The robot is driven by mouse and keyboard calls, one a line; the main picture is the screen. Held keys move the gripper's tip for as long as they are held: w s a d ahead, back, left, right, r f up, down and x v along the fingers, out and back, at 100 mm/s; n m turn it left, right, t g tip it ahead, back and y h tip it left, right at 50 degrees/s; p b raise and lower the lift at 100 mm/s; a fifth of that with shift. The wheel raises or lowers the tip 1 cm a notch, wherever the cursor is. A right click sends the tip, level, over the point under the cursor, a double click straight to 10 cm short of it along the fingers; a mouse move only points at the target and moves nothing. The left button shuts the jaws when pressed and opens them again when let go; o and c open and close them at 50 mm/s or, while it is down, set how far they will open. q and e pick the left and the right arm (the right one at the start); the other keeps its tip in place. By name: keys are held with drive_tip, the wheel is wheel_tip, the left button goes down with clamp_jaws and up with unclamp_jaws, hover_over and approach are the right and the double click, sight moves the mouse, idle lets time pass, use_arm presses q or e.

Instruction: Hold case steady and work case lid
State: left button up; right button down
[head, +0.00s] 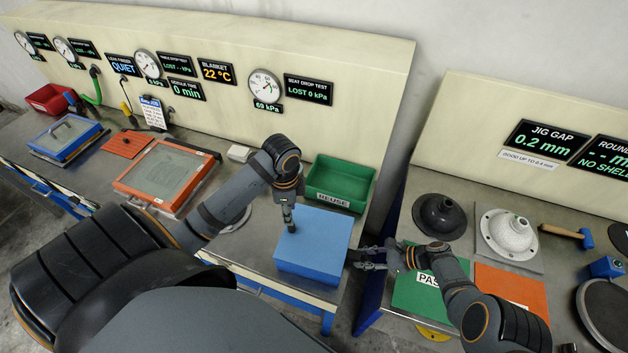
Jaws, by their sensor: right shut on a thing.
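The blue case (313,240) sits near the front edge of the grey bench, with its flat blue top facing up; I see no gap between lid and body. My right gripper (362,256) reaches in from the right and is shut on the case at its right side; the exact grip is small in view. My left gripper (290,222) points straight down over the back left part of the case top, its tips at or just above the surface. Its fingers look close together, but whether they are shut is unclear.
A green REUSE bin (342,181) stands just behind the case. An orange-framed tray (165,172) and a blue-framed tray (67,136) lie to the left.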

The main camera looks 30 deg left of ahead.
use_arm(q)
drive_tip(key=shift+f, duration=3.4)
